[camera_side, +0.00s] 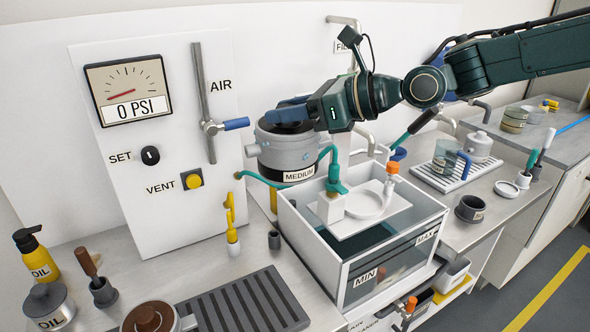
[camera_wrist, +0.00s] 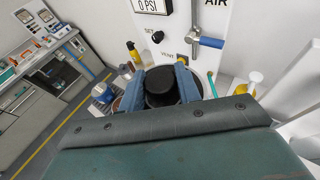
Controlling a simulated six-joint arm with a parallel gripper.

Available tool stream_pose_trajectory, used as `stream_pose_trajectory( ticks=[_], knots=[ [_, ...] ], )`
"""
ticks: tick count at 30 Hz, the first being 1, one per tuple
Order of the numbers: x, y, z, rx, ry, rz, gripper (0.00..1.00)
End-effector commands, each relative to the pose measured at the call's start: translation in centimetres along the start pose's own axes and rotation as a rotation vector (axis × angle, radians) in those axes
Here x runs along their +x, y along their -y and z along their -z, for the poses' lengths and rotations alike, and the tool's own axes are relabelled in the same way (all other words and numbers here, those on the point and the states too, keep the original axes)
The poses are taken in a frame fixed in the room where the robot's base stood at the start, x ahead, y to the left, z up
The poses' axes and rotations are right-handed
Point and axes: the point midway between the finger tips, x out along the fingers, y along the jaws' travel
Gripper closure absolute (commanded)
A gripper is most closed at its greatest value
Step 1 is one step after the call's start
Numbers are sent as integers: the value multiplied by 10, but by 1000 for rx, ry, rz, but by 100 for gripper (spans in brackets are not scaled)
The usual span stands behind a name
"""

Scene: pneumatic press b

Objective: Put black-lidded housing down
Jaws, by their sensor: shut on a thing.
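The black-lidded housing (camera_side: 288,153) is a wide grey cylinder with a black top, behind the clear tank in the side view. A label reading MEDIUM (camera_side: 299,175) shows at its lower front. My gripper (camera_side: 289,113) is over its top, with blue fingers shut on the black lid. In the wrist view the round black lid (camera_wrist: 160,86) sits between the two blue fingers (camera_wrist: 159,80), and a grey rim shows around them. The housing looks upright. Its base is partly hidden by the tank and hose, so I cannot tell whether it rests on anything.
The clear tank (camera_side: 363,270) with MIN and MAX labels stands in front, with a teal hose fitting (camera_side: 336,183) above it. The panel at left has a gauge (camera_side: 128,90) reading 0 PSI and a blue-handled air valve (camera_side: 235,124). A grey ribbed mat (camera_side: 245,303) lies at front.

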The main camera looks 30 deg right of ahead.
Motion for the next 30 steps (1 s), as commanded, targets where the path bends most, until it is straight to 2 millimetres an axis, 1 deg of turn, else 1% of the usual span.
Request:
stream_pose_trajectory(
  ticks=[1, 3, 11, 17, 24, 27, 30],
  knots=[
    [6, -12, -4, -7, 7, -20, 100],
    [13, -25, -7, -13, 8, -39, 100],
    [30, -64, -12, -30, 11, -96, 100],
    [41, -63, 23, -27, 4, -94, 100],
    [55, -63, 69, -26, 5, -94, 100],
    [59, -62, 82, -27, 7, -94, 100],
    [62, -62, 90, -27, 8, -93, 100]
  ],
)
